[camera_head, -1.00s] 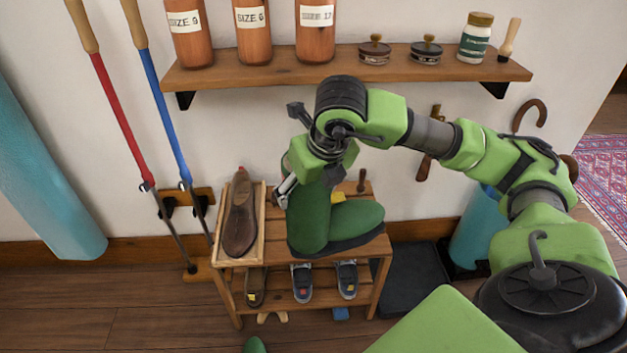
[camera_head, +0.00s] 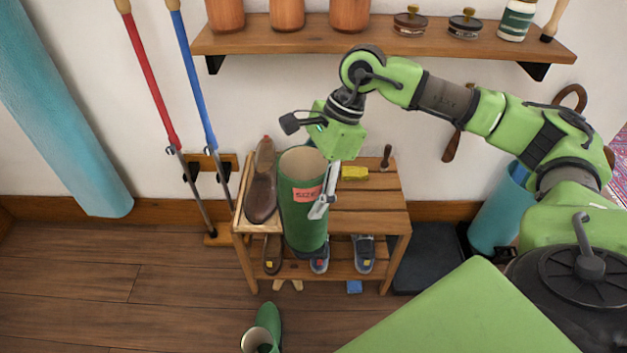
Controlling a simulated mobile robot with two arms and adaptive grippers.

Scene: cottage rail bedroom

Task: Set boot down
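A green boot (camera_head: 302,222) with an orange label is upright, its opening facing up, in front of the wooden shoe rack (camera_head: 372,220). My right gripper (camera_head: 324,190) is shut on the boot's right rim; one finger shows outside the shaft and the other is hidden. The boot's foot is mostly hidden, and it hangs clear of the floor. My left gripper is not in view.
A tray (camera_head: 247,225) with a brown shoe (camera_head: 262,190) is on the rack's left top. A yellow item (camera_head: 354,173) lies at its back. Small shoes fill the lower shelf. The floor left of the standing boot is clear.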

